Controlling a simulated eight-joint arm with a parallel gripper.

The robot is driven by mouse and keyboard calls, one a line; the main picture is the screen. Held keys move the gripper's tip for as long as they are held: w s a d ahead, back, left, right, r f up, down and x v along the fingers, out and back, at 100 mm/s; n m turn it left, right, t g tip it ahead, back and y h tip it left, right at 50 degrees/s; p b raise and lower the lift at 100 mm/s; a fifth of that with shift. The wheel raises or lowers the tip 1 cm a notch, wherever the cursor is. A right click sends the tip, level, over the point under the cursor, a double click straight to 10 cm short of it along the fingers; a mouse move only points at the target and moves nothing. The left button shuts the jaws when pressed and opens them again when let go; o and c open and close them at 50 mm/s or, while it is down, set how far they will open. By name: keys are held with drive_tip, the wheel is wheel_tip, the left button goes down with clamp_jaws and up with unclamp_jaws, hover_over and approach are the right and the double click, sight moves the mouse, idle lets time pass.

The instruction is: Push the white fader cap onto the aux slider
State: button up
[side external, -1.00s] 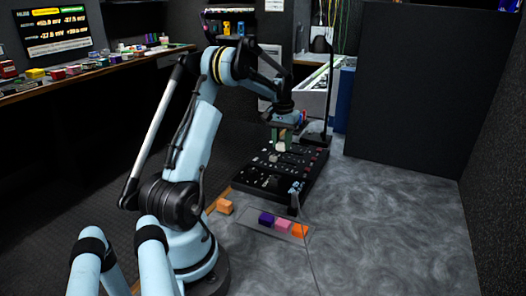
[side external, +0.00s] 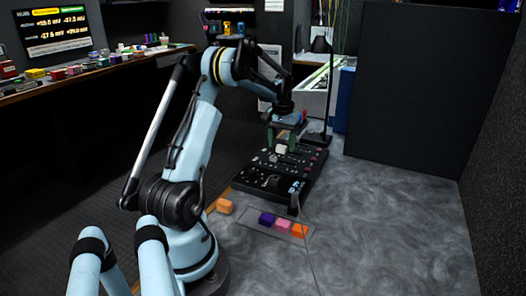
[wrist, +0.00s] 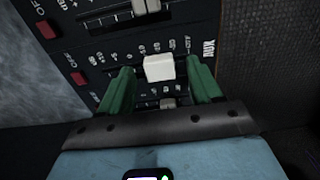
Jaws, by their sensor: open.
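My gripper (wrist: 160,74) is open, with one green finger on each side of the cap and a visible gap to each. The slider's stem under the cap is hidden, so I cannot tell how deep the cap sits. Another fader knob (wrist: 167,103) shows nearer my gripper's palm.
A purple block (side external: 266,219), a pink block (side external: 283,226) and an orange block (side external: 300,231) stand in front of the panel. Another orange block (side external: 224,206) lies left of them. A thin dark post (side external: 329,95) rises behind the panel. The grey surface on the right is clear.

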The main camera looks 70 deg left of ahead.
sight(282, 147)
wheel_tip(282, 147, up, 12)
drive_tip(key=shift+f, duration=0.25)
drive_tip(key=shift+d, duration=0.1)
drive_tip(key=w+d+r+m+t+y, duration=0.1)
drive_tip(key=d+r+m, duration=0.1)
drive_tip(key=d, duration=0.7)
drive_tip(key=w+d+r+m+t, duration=0.2)
drive_tip(key=d, duration=0.8)
drive_tip(key=s+d+f+m+t, duration=0.2)
drive_tip(key=s+d+f, duration=0.1)
drive_tip(key=d, duration=0.5)
drive_tip(key=s+d+f+m+t+h, duration=0.1)
drive_tip(key=s+d+f+m+t, duration=0.1)
drive_tip(key=s+d, duration=0.3)
drive_tip(key=d+f+m, duration=0.1)
drive_tip(key=d, duration=0.3)
drive_tip(key=shift+s+d, duration=0.2)
drive_tip(key=shift+s, duration=0.1)
